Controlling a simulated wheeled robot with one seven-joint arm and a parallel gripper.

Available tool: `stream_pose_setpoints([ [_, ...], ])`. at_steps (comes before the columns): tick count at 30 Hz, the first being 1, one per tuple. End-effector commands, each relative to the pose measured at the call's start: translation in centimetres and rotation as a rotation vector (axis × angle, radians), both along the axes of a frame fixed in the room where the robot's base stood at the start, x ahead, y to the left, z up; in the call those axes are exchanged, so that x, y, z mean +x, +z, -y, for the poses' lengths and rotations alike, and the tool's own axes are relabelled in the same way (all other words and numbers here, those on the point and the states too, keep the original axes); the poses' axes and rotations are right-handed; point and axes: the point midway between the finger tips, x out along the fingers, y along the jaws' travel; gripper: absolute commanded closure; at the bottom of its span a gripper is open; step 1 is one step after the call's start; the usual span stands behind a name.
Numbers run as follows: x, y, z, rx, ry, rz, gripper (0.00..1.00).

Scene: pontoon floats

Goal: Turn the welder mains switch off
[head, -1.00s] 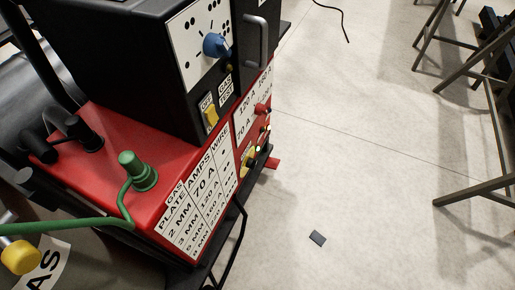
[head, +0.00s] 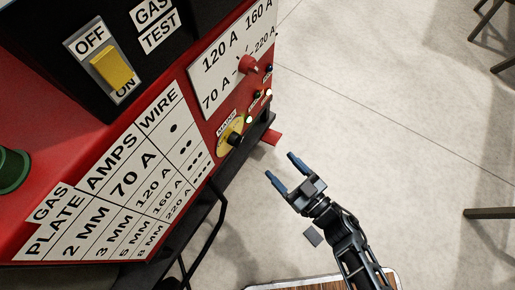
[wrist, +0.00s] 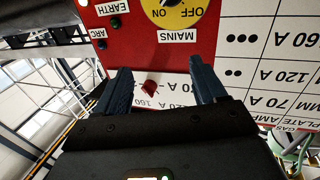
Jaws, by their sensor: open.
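The mains switch (head: 234,139) is a black knob on a yellow disc, low on the red front of the welder (head: 225,170). In the wrist view the yellow disc (wrist: 178,14) is upside down at the top edge, with OFF, ON and MAINS lettering; its knob is mostly cut off. I cannot tell which mark the knob points to. My gripper (head: 281,167) is open and empty, to the right of the switch in the head view and apart from the panel. In the wrist view its two blue fingers (wrist: 160,78) stand either side of the red current knob (wrist: 150,87).
A yellow OFF/ON rocker (head: 112,68) sits on the black upper unit. The red current knob (head: 248,64) and small lamps (head: 269,92) are close to the mains switch. A black cable (head: 212,225) hangs below. Open pale floor (head: 390,110) lies to the right.

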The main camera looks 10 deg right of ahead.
Motion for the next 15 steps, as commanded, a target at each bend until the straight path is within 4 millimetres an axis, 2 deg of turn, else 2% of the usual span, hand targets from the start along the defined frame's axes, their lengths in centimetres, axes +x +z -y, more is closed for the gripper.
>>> stream_pose_setpoints([
  [1,1.9,-2.3,-1.2,0.006,0.042,0.001,0.3],
  [6,5.1,-5.2,-4.1,0.025,0.151,-0.023,0.3],
  [15,7.3,-6.3,-6.4,0.033,0.209,-0.038,0.3],
])
